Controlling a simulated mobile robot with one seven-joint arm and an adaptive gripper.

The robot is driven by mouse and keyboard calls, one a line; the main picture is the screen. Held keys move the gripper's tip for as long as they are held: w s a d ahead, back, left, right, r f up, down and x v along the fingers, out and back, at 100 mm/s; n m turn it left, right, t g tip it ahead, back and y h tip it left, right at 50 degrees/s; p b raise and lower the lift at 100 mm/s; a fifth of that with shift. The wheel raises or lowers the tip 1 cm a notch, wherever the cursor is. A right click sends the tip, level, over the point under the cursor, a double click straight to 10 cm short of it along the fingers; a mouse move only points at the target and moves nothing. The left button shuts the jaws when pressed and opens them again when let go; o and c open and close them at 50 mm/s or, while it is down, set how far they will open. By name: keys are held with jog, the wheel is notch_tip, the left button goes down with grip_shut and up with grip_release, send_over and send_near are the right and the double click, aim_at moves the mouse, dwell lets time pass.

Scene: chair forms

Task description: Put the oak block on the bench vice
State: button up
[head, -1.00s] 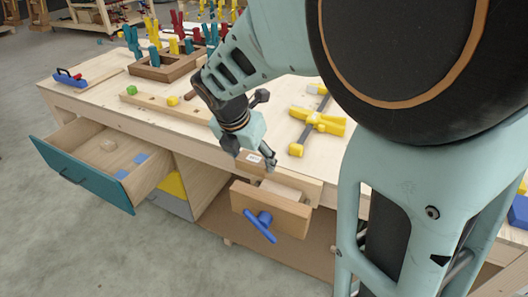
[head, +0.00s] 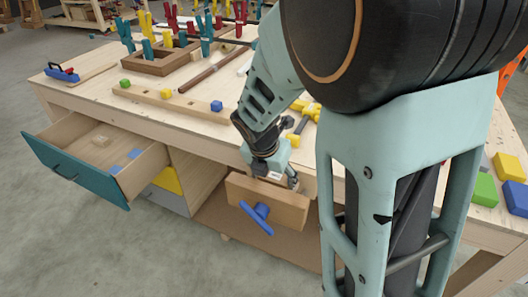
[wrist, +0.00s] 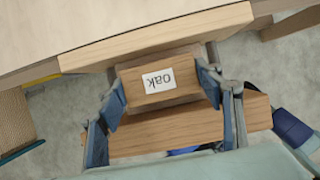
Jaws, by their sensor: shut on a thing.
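The oak block (wrist: 150,94), light brown with a white label reading "oak", is between my gripper's fingers (wrist: 163,88) in the wrist view. My gripper is shut on it. In the head view my gripper (head: 276,172) is low at the bench's front edge, just behind the wooden front jaw of the bench vice (head: 265,203). The front jaw also shows below the block in the wrist view (wrist: 180,128). The vice has a blue handle (head: 257,216). The block overlaps the vice in view; I cannot tell whether they touch.
An open teal-fronted drawer (head: 75,172) holds a pale block and blue pieces. On the workbench (head: 95,95) stand a rack of coloured clamps (head: 160,62), small green, yellow and blue cubes on a strip, and a yellow clamp. Coloured blocks (head: 484,189) lie at right.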

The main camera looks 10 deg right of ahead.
jog(key=shift+f, duration=0.2)
jog(key=o, duration=1.3)
jog(key=shift+r, duration=0.1)
jog(key=p+v, duration=0.9)
jog(key=v, duration=0.2)
jog(key=shift+w+r, duration=0.15)
jog(key=shift+s+a+r+p, duration=0.15)
jog(key=shift+s+r+p, duration=0.1)
jog(key=shift+r+p, duration=0.2)
